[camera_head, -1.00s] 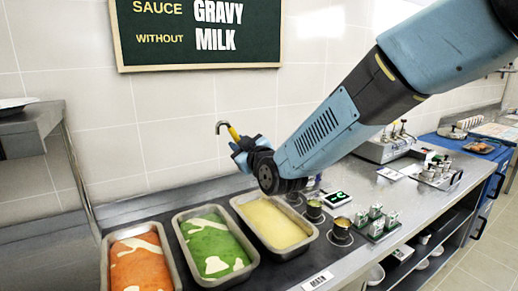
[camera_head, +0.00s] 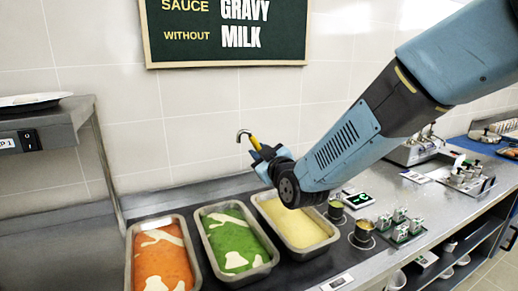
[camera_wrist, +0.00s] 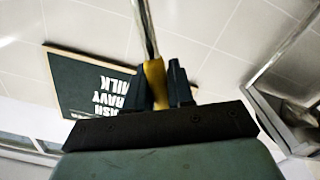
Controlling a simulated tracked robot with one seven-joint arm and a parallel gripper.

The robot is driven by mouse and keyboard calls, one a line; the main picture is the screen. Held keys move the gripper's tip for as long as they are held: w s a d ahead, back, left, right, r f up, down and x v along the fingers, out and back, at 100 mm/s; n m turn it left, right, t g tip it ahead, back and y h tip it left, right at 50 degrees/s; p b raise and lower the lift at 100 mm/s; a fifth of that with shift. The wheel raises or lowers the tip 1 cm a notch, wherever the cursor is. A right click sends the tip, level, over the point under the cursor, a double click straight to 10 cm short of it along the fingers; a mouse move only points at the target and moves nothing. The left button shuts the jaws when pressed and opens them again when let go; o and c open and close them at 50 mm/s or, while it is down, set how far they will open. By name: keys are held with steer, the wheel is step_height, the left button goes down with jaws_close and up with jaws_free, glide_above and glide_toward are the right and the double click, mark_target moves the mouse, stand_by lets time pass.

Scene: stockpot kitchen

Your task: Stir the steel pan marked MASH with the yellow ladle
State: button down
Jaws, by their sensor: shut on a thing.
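The yellow ladle's handle (camera_head: 254,143) stands up from my gripper (camera_head: 263,153), its steel hook on top. My gripper is shut on this handle, above the back edge of the pale-yellow pan. In the wrist view the yellow grip (camera_wrist: 156,84) sits between my fingers (camera_wrist: 168,90), with a steel shaft running out of the top. The ladle's bowl is not visible. The steel pan (camera_head: 313,251) holding smooth pale-yellow mash is the rightmost of three pans set in the counter. A small white label (camera_head: 337,282) lies in front of it, too small to read now.
A pan of green food (camera_head: 236,277) and a pan of orange food stand left of the mash. Small pots (camera_head: 362,232) and a tray of small green-and-white items (camera_head: 403,227) are to the right. A shelf (camera_head: 75,108) stands at left. The menu board (camera_head: 225,63) hangs behind.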

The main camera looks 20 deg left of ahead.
steer(key=w+d+r+m, duration=0.3)
steer(key=w+d+m, duration=1.1)
steer(key=w, duration=0.2)
steer(key=w+d+f+m, duration=0.7)
steer(key=f+m, duration=0.1)
steer(key=f, duration=0.2)
steer(key=shift+w+f, duration=0.3)
steer(key=shift+w, duration=0.1)
stand_by(1.1)
steer(key=shift+d+m, duration=0.15)
steer(key=shift+m, duration=0.15)
stand_by(1.3)
step_height(320, 180, down, 10)
steer(key=w+d+m, duration=0.1)
steer(key=m, duration=0.4)
steer(key=shift+w+r+m, duration=0.2)
steer(key=shift+w+m, duration=0.05)
steer(key=shift+m, duration=0.15)
steer(key=shift+d, duration=0.1)
stand_by(0.8)
